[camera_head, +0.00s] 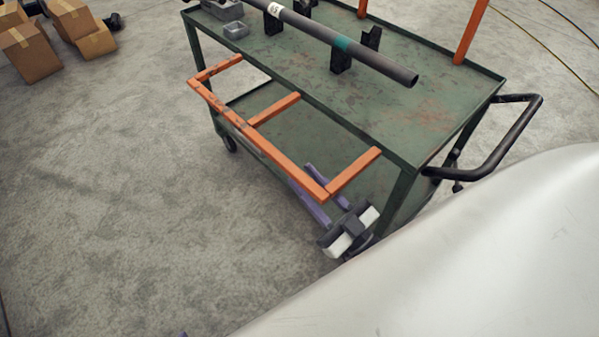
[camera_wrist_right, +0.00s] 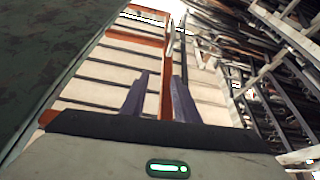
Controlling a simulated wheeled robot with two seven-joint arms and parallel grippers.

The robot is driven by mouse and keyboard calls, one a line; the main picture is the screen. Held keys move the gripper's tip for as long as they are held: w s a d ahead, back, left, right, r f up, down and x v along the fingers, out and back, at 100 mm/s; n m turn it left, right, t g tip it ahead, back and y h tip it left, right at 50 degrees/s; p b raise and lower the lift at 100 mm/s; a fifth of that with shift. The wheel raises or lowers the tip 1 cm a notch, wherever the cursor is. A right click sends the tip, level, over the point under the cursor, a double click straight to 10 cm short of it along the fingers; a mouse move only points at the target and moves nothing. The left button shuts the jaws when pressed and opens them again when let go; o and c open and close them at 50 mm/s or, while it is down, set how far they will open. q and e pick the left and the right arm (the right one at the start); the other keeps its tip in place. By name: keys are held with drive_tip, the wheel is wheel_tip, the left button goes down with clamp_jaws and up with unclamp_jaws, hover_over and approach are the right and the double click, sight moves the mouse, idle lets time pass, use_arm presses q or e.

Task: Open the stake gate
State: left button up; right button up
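The stake gate (camera_head: 265,142) is an orange frame with a long rail and short cross bars. It sticks out from the near long side of the green cart (camera_head: 400,125). My right gripper (camera_head: 313,183) is at the gate's right-hand end, its purple fingers apart, one on each side of the long rail in the picture. In the right wrist view the orange bar (camera_wrist_right: 168,75) shows between the two open fingers (camera_wrist_right: 159,85), closer to the right one. I cannot tell whether they touch it. Only a tiny purple tip, possibly my left gripper (camera_head: 183,334), shows at the bottom edge.
A grey pipe (camera_head: 325,36) with a teal band rests on black supports (camera_head: 341,57) on the cart top. A grey bin (camera_head: 234,30) stands at its left end. Orange posts (camera_head: 471,35) rise at the far side. A black handle (camera_head: 510,145) juts right. Floor left is clear before cardboard boxes (camera_head: 30,52).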

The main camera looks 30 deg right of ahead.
drive_tip(key=shift+d+v, duration=0.2)
drive_tip(key=shift+v, duration=0.95)
drive_tip(key=shift+r, duration=0.1)
